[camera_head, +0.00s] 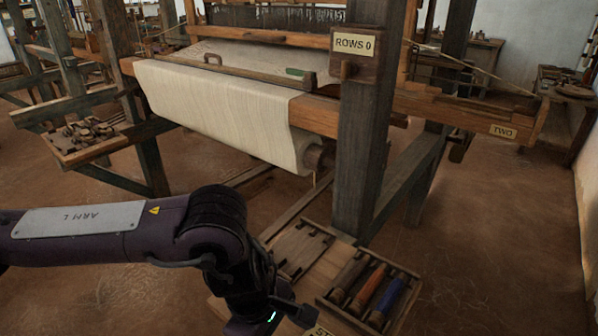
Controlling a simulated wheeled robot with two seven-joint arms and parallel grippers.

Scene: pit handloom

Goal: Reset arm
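My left arm (120,228), with a plate reading "ARM L", reaches in from the left. It bends down at a dark joint near the bottom middle. The end of my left gripper (290,314) is at the bottom edge, in front of the low wooden bench and left of the shuttle tray. Its fingers are mostly cut off or hidden, so I cannot see whether it is open or holds anything. My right gripper is not in view.
The loom carries pale cloth (215,105) over its front beam. A dark post (362,140) bears a "ROWS 0" sign (354,44). A "TWO" label (502,131) marks the right beam. Floor at right is clear.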

